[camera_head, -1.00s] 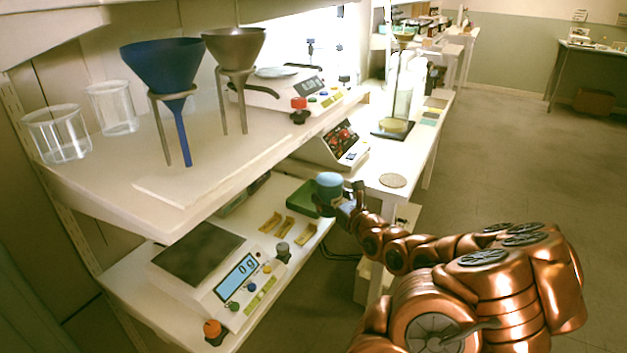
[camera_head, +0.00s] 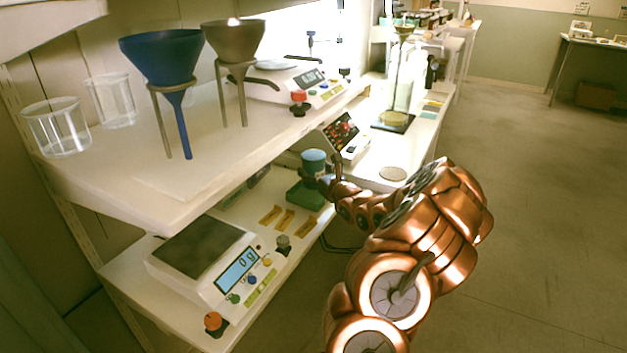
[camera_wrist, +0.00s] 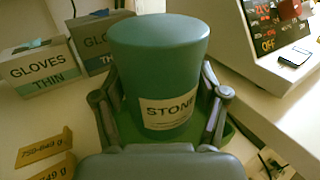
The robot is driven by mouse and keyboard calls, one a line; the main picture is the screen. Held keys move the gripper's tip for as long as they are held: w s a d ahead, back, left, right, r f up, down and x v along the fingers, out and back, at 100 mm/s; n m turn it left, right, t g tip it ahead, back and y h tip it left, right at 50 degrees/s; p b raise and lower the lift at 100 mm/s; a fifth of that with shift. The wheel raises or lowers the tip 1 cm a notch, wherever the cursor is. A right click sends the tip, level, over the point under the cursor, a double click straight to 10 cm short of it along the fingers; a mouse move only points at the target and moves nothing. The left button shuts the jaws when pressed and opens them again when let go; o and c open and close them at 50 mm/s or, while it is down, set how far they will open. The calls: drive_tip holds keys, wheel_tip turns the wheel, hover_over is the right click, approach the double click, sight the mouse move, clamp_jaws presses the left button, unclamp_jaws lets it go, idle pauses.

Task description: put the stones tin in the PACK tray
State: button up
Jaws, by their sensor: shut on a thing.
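The stones tin (camera_head: 314,157), a teal cylinder, is held upright by my gripper (camera_head: 318,178). In the wrist view the tin (camera_wrist: 158,55) shows a pale label reading "STONE", with the rest of the word cut off by its curve. The fingers of my gripper (camera_wrist: 160,108) press on both sides of it. A green tray (camera_head: 303,197) lies on the lower shelf, below the tin in the head view. Part of the green tray (camera_wrist: 228,133) shows behind and under the tin in the wrist view. No PACK label is readable.
Gloves boxes (camera_wrist: 38,66) stand left of the tin in the wrist view. Weight-range cards (camera_head: 285,219) lie beside the tray. A scale (camera_head: 205,262) reading 0 g stands nearer on the lower shelf. The upper shelf (camera_head: 110,190) holds funnels and beakers. Another device with a display (camera_head: 342,132) stands behind.

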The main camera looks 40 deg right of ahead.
drive_tip(key=shift+w+d+f, duration=0.1)
drive_tip(key=shift+f, duration=1.55)
drive_tip(key=shift+f, duration=0.15)
drive_tip(key=o, duration=1.8)
drive_tip(key=v, duration=1)
drive_tip(key=shift+v, duration=1)
